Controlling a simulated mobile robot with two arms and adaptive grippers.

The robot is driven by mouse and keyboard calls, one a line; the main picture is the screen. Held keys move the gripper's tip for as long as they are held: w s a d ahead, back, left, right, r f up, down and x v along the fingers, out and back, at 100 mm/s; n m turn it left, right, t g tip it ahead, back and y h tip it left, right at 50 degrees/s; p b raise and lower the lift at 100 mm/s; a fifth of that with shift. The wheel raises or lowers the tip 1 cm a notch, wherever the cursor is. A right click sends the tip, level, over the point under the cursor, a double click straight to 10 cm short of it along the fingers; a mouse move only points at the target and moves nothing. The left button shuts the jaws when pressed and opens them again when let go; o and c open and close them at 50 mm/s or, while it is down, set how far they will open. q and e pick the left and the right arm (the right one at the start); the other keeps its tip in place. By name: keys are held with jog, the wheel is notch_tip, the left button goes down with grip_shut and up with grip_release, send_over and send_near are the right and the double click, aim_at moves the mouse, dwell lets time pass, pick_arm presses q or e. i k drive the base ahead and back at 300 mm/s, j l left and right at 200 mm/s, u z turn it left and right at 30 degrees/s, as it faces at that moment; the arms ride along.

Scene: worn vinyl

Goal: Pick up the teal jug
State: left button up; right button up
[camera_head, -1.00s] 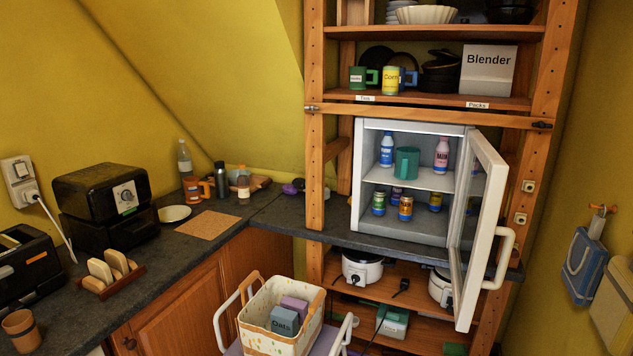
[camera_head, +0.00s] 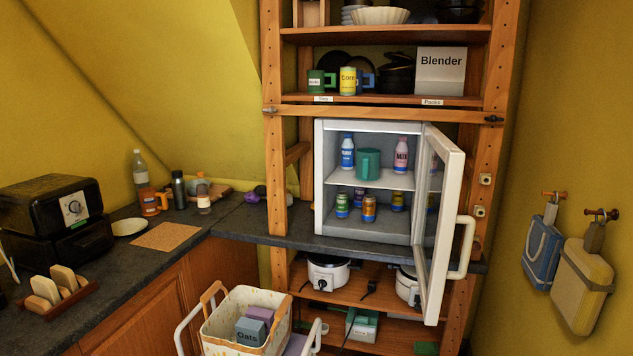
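The teal jug (camera_head: 368,163) stands upright on the upper shelf of the small open fridge (camera_head: 318,190), its handle to the right. A blue bottle (camera_head: 347,152) stands to its left and a pink bottle (camera_head: 401,155) to its right, a little apart from it. Neither of my grippers shows in the head view.
The fridge door (camera_head: 439,225) is swung open to the right, its white handle (camera_head: 466,248) sticking out. Several cans stand on the lower fridge shelf. A cart with a basket (camera_head: 222,325) stands in front, lower left. The counter (camera_head: 240,222) holds bottles and an orange mug (camera_head: 152,203).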

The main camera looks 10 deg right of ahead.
aim_at(368, 160)
jog(key=u, duration=1.65)
jog(key=z, duration=1.7)
jog(key=i+j+z, duration=0.25)
jog(key=i+j, duration=0.55)
jog(key=j, duration=0.15)
